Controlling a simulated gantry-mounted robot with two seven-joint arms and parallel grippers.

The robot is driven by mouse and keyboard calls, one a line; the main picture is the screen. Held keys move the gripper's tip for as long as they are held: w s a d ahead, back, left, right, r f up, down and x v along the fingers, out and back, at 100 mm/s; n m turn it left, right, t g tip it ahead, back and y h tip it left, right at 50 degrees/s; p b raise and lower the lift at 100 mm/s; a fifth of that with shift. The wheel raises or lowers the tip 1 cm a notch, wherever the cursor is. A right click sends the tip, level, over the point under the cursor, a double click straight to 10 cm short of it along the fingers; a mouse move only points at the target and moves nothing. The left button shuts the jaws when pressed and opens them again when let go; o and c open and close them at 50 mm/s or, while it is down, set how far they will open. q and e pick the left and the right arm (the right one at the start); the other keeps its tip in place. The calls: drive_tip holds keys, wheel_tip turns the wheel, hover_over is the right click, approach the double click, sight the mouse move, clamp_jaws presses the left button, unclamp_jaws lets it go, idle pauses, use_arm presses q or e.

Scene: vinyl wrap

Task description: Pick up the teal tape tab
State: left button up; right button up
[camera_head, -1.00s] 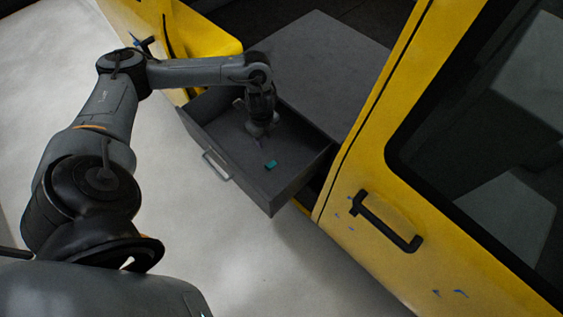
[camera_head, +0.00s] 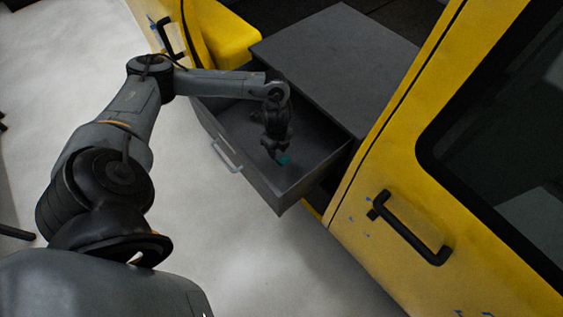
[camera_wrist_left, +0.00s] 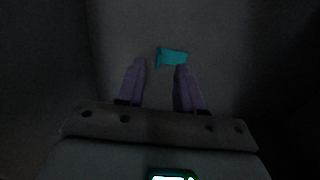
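The teal tape tab (camera_head: 283,159) lies on the floor of the open grey drawer (camera_head: 312,182). My left gripper (camera_head: 277,154) reaches down into the drawer, right beside the tab. In the left wrist view the tab (camera_wrist_left: 172,57) shows as a small teal piece just beyond the fingertips, a little right of the middle. The two fingers of my left gripper (camera_wrist_left: 160,66) stand apart with nothing between them. Whether they touch the tab cannot be told. My right gripper is not in view.
The drawer's walls enclose the gripper, and its front carries a metal handle (camera_head: 227,156). A grey cabinet top (camera_head: 335,60) is behind it. A yellow vehicle door (camera_head: 385,195) with a black handle (camera_head: 408,230) stands at the right. Pale floor (camera_head: 240,245) is clear in front.

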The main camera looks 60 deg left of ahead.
sight(278, 160)
use_arm(q)
drive_tip(key=shift+d+f+b, duration=0.15)
drive_tip(key=shift+f+b, duration=0.3)
drive_tip(key=shift+f, duration=0.85)
drive_tip(key=shift+d+f+b, duration=0.1)
drive_tip(key=shift+f+b, duration=0.35)
drive_tip(key=shift+f, duration=0.85)
clamp_jaws()
